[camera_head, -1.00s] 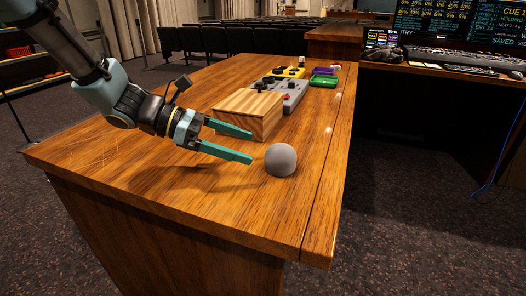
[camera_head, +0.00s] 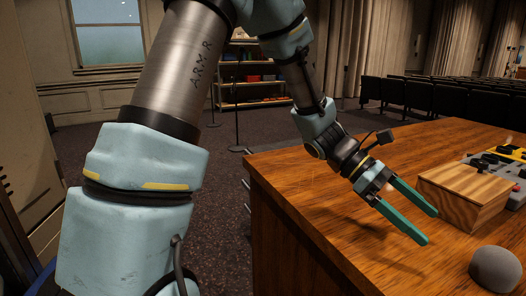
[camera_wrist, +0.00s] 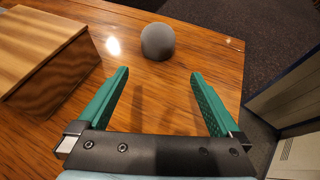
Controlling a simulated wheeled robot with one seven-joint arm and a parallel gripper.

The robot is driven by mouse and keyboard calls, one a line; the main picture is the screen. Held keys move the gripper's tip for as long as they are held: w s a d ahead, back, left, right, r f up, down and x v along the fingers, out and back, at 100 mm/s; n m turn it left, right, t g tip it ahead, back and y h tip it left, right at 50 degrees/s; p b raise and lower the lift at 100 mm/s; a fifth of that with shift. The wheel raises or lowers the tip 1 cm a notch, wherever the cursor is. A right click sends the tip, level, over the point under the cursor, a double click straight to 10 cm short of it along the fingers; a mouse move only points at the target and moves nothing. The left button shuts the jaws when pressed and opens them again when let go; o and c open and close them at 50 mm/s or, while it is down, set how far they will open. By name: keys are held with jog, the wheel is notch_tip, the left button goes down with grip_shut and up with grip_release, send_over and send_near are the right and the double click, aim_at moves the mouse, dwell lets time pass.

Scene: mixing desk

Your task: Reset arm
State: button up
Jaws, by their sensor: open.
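My gripper (camera_head: 433,227) is open and empty, with two green fingers spread apart above the wooden desk (camera_head: 290,165). In the wrist view my gripper (camera_wrist: 160,85) shows bare desk between its fingers. A grey ball (camera_head: 495,269) rests on the desk to the right of the fingertips in the head view. In the wrist view the ball (camera_wrist: 157,41) lies beyond the fingertips, apart from them.
A wooden box (camera_head: 465,194) stands on the desk close beside the fingers. Grey and yellow control boxes (camera_head: 510,165) lie behind it. Rows of dark seats (camera_head: 430,105) and a shelf (camera_head: 250,75) are in the background.

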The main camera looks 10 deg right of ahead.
jog(key=w+a+r+m+t+y+p, duration=0.1)
jog(key=w+a, duration=0.4)
jog(key=a, duration=0.8)
jog(key=w+a+r+m+t+y+p, duration=0.2)
jog(key=w+a+m+t+y+p, duration=0.2)
jog(key=a, duration=0.9)
jog(key=w+a+r+m+t+y+p, duration=0.2)
jog(key=w+a+t+p, duration=0.3)
jog(key=a, duration=0.8)
jog(key=shift+w+a+m+t+y, duration=0.25)
jog(key=shift+w+m+t+y, duration=0.3)
jog(key=shift+m, duration=0.35)
